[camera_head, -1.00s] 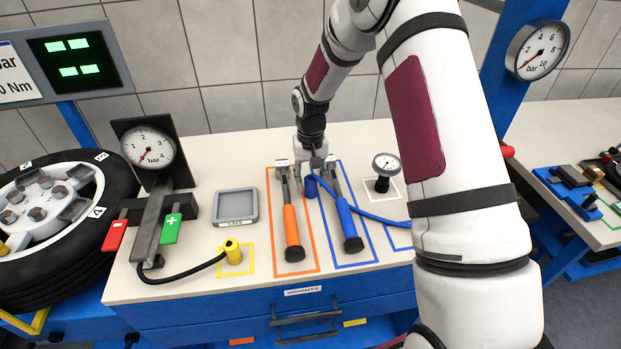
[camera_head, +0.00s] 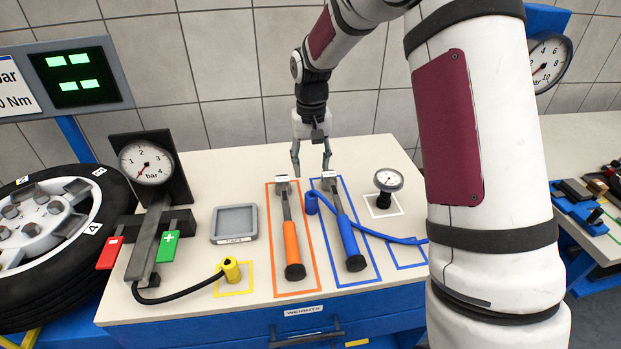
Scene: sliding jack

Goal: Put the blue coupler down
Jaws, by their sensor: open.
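The blue coupler (camera_head: 311,203) is a small blue cylinder on the end of a blue hose (camera_head: 375,234). It stands on the bench top between the orange-handled tool and the blue-handled tool, at the left line of the blue outlined rectangle. A smaller blue outlined square (camera_head: 408,252) lies to its right and is partly covered by the hose and my arm. My gripper (camera_head: 311,172) is open and empty above and behind the coupler, with its fingers pointing down and apart from it.
The orange-handled tool (camera_head: 292,245) and blue-handled tool (camera_head: 348,236) flank the coupler. A grey tray (camera_head: 234,223), a yellow coupler (camera_head: 231,269) and a gauge stand (camera_head: 154,180) are to the left. A small gauge (camera_head: 388,182) stands to the right. The back left bench is clear.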

